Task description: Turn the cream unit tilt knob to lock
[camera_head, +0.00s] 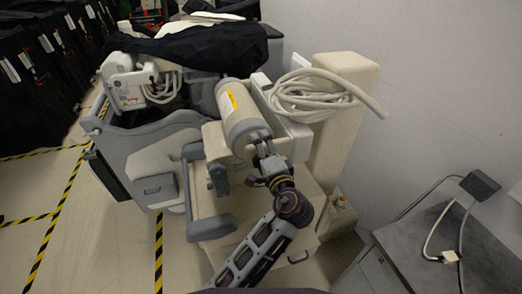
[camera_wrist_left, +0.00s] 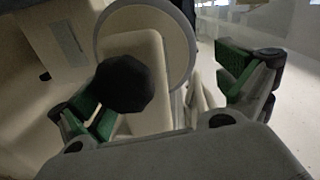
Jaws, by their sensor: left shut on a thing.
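The cream unit has a tilted cream cylinder (camera_head: 232,105) with grey bands and a yellow label. In the left wrist view its round cream face (camera_wrist_left: 180,30) is close, with a cream arm in front of it. A black faceted knob (camera_wrist_left: 125,83) stands on that arm. My left gripper (camera_head: 268,158) is at the lower end of the cylinder. The knob is hidden in the head view. My right gripper is out of view.
A coiled cream hose (camera_head: 310,92) hangs by a cream column (camera_head: 345,125) on the right. A grey cabinet (camera_head: 435,250) stands at lower right. Black covered carts (camera_head: 35,85) line the left, with yellow-black floor tape (camera_head: 60,205) and bare floor between.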

